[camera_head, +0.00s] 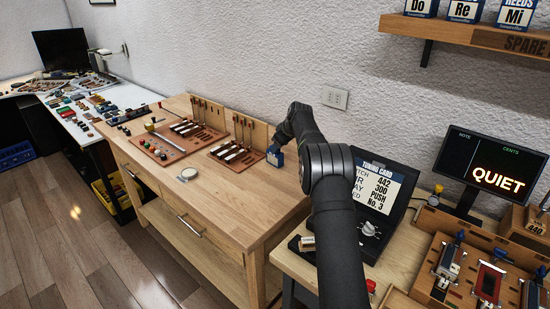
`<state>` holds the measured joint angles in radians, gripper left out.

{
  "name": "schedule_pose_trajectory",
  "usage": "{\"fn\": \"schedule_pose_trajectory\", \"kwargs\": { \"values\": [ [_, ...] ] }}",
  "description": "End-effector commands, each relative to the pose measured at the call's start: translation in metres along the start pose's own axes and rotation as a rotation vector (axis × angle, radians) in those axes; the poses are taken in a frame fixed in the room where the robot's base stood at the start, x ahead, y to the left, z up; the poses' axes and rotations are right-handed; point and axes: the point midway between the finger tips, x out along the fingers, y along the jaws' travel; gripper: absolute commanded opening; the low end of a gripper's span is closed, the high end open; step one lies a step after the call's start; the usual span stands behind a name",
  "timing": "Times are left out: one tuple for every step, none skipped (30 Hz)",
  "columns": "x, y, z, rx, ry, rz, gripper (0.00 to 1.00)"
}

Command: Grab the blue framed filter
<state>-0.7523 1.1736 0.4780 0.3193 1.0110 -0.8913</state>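A small blue item with a pale patch (275,156) is at the back right of the wooden bench, close against the wall side. It is too small to tell whether it is the blue framed filter. My arm reaches from the front over the bench and bends down at its far end. My gripper (277,146) is right at the blue item, above or touching it. The fingers are too small and dark to make out, so I cannot tell whether they are open or shut on it.
The wooden bench (235,200) holds two racks (178,137) of tools and a round pale disc (188,173). A black case with a card (378,190) stands right of my arm. A screen reading QUIET (490,168) is further right. The bench's front middle is clear.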

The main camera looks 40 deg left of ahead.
Motion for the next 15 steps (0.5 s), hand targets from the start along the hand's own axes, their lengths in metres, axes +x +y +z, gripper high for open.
{"fn": "schedule_pose_trajectory", "kwargs": {
  "values": [
    [0.005,-0.001,0.0,0.0,-0.001,-0.001,0.57],
    [0.009,-0.001,0.001,0.0,-0.001,-0.002,0.57],
    [0.015,-0.002,0.001,0.0,-0.002,-0.002,0.57],
    [0.019,-0.003,0.001,0.0,-0.001,-0.002,0.57],
    [0.024,-0.003,0.001,0.0,-0.001,-0.002,0.57],
    [0.03,-0.004,0.001,0.0,-0.002,-0.002,0.57],
    [0.033,-0.004,0.001,0.0,-0.001,-0.001,0.57],
    [0.036,-0.003,0.001,0.0,-0.001,-0.002,0.57],
    [0.04,-0.003,0.001,0.0,-0.001,-0.002,0.57],
    [0.042,-0.003,0.001,0.0,-0.001,-0.001,0.57],
    [0.044,-0.003,0.001,0.0,-0.001,-0.001,0.57],
    [0.047,-0.003,0.001,0.0,-0.001,-0.002,0.57],
    [0.048,-0.003,0.001,0.0,-0.001,-0.001,0.57],
    [0.049,-0.003,0.001,0.0,0.0,-0.001,0.57],
    [0.05,-0.003,0.001,0.0,0.0,-0.001,0.57]
  ]
}}
